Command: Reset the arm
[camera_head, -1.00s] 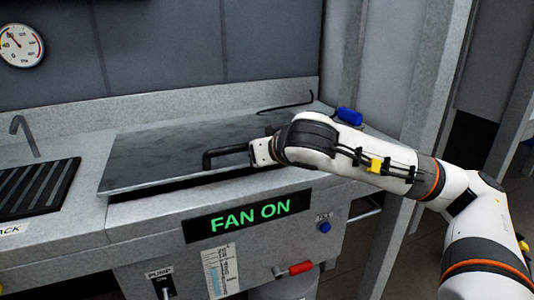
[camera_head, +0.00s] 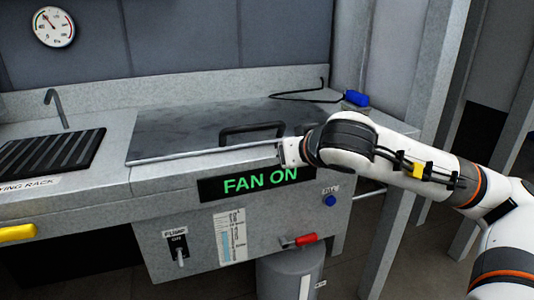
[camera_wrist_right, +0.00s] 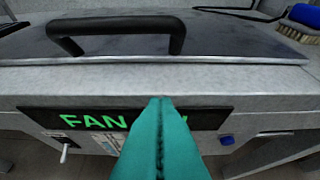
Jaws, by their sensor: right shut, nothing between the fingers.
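My right arm reaches in from the right in the head view. Its gripper (camera_head: 281,152) is in front of the lid's front edge, and its fingertips are hard to see there. In the right wrist view the teal fingers (camera_wrist_right: 160,102) are pressed together and empty, in front of the "FAN ON" display (camera_wrist_right: 88,118). The grey lid (camera_head: 190,128) lies flat on the bench, with its black handle (camera_head: 252,130) beyond the gripper. The handle also shows in the right wrist view (camera_wrist_right: 118,25), apart from the fingers. My left gripper is not in view.
A pump switch (camera_head: 179,257), a blue button (camera_head: 330,200) and a red-handled valve (camera_head: 305,239) are on the bench front. A blue brush (camera_head: 356,98) lies at the back right. A drying rack (camera_head: 45,155) and a tap (camera_head: 55,107) are at left. A grey post stands at right.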

